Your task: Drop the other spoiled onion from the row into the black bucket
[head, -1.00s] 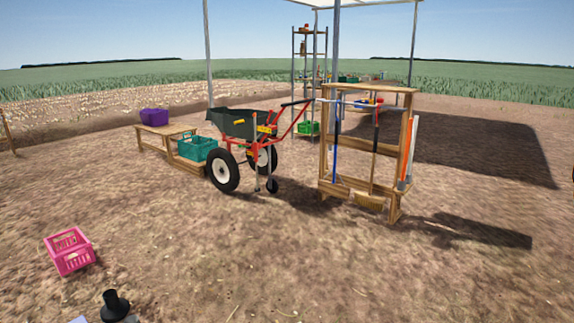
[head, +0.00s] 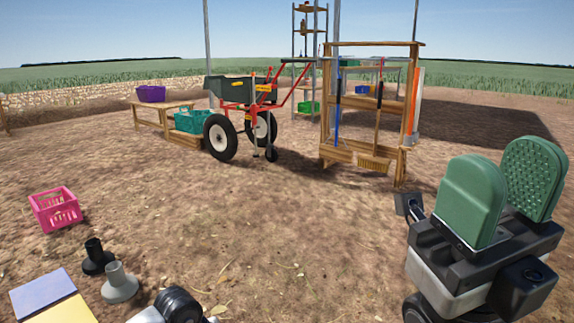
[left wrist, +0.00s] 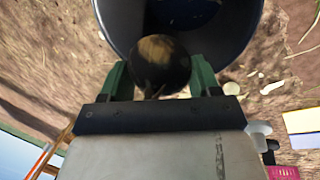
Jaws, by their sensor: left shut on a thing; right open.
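A dark spoiled onion (left wrist: 161,58), brownish on top, is held between the green fingers of my left gripper (left wrist: 160,82) in the left wrist view. The gripper is shut on it. The onion overlaps the opening of the dark round bucket (left wrist: 112,22); the picture does not clearly show its height above the rim. The bucket's inside is deeply shaded. In the head view my right gripper (head: 502,195) is at the right, its green pads apart and nothing between them. The bucket and the row of onions are not seen in the head view.
A pink crate (head: 56,209) lies on the soil at left, near black (head: 95,258) and grey (head: 119,283) flared objects and a blue-and-yellow panel (head: 43,292). A wheelbarrow (head: 236,92) and wooden tool rack (head: 335,120) stand farther back. The middle soil is open.

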